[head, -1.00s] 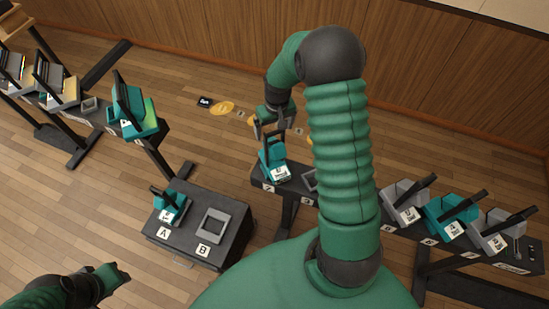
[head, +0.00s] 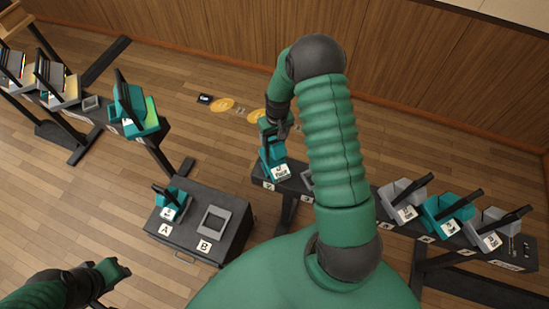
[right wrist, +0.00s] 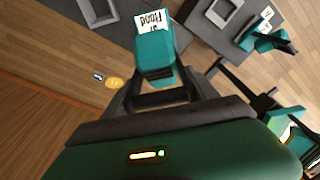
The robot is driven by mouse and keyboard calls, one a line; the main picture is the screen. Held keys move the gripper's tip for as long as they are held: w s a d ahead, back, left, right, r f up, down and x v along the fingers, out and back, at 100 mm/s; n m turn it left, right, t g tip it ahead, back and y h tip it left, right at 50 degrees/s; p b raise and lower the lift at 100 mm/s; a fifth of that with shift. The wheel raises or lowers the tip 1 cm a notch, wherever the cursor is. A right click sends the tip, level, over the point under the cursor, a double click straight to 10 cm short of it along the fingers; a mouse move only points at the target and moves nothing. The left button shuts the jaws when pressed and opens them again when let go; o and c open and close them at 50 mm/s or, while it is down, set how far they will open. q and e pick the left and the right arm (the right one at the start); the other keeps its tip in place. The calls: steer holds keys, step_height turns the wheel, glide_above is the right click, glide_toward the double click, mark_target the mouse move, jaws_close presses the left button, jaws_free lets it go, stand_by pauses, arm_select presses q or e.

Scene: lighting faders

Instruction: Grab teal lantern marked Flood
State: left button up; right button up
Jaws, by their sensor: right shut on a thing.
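The teal lantern marked Flood (head: 274,160) stands on the dark rail in the middle of the head view, its white label toward me. In the right wrist view the lantern (right wrist: 155,58) is straight ahead, and its label reads Flood upside down. My right gripper (head: 274,130) is at the top of this lantern, shut on its dark handle; the fingers (right wrist: 160,97) partly hide the handle. My left gripper (head: 118,272) is low at the left, away from the lanterns, and its jaws are too unclear to judge.
A dark box (head: 184,246) carries a small teal lantern (head: 171,204) at A and an empty grey frame (head: 214,223) at B. Grey and teal lanterns stand on the rail at right. Another teal lantern (head: 135,115) stands at left. Yellow discs (head: 222,104) lie on the floor behind.

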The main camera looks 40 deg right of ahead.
steer(key=c, duration=1)
jaws_close()
steer(key=shift+d+r, duration=0.1)
steer(key=shift+r, duration=0.05)
